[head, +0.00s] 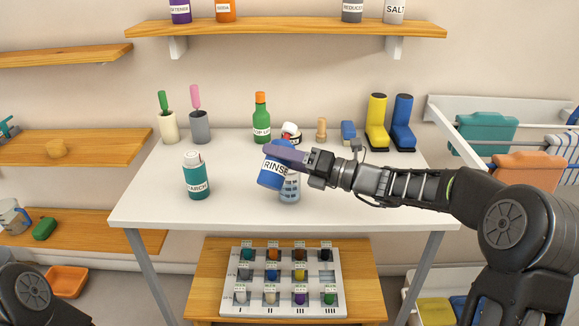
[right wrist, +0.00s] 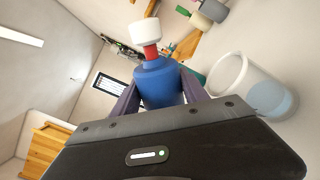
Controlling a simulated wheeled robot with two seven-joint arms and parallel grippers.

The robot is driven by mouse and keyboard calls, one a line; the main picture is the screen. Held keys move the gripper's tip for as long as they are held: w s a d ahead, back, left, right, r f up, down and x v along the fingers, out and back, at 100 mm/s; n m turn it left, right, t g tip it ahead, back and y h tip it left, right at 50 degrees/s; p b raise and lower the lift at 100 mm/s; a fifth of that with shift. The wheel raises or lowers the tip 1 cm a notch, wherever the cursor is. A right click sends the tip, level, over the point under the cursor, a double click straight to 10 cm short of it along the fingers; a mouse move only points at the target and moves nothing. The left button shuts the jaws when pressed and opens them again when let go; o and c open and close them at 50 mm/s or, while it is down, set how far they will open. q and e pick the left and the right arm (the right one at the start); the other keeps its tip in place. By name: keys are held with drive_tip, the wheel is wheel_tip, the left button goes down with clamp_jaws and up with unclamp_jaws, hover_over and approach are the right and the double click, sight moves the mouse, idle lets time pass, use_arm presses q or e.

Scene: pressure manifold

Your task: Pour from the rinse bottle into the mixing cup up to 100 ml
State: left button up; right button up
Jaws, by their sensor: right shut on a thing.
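The rinse bottle (head: 272,176) is blue with a red neck and white top, labelled RINSE. My right gripper (head: 300,158) is shut on it and holds it above the table, its top leaning slightly right. The bottle also shows between the fingers in the right wrist view (right wrist: 158,84), white top outward. The clear mixing cup (head: 290,190) stands on the table, partly hidden by the bottle. In the right wrist view the cup (right wrist: 232,80) is apart from the bottle and holds some pale bluish liquid. I cannot read its level. No stream shows. My left gripper is out of view.
On the white table (head: 150,205) stand a teal starch bottle (head: 196,176) at left, a green bottle (head: 261,118) behind, and yellow (head: 376,122) and blue (head: 403,122) boot-shaped things at back right. A rack of small jars (head: 283,282) sits below in front. The table's front right is clear.

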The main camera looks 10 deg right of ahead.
drive_tip(key=shift+f+m, duration=0.15)
drive_tip(key=shift+m, duration=0.15)
idle(0.7)
drive_tip(key=shift+w+d+r+m+p, duration=0.1)
drive_tip(key=shift+r+m+p, duration=0.15)
drive_tip(key=shift+m+p, duration=0.65)
drive_tip(key=shift+w+d+r+m+p, duration=0.1)
drive_tip(key=shift+r+m+p, duration=0.15)
drive_tip(key=shift+m+p, duration=0.6)
idle(3.8)
drive_tip(key=f+n+b, duration=0.1)
drive_tip(key=b, duration=0.1)
drive_tip(key=f+n+b, duration=0.1)
drive_tip(key=b, duration=0.1)
drive_tip(key=shift+s+a, duration=0.15)
drive_tip(key=shift+s, duration=0.05)
drive_tip(key=n, duration=0.1)
drive_tip(key=r+n, duration=0.1)
drive_tip(key=n, duration=0.1)
drive_tip(key=shift+r, duration=0.4)
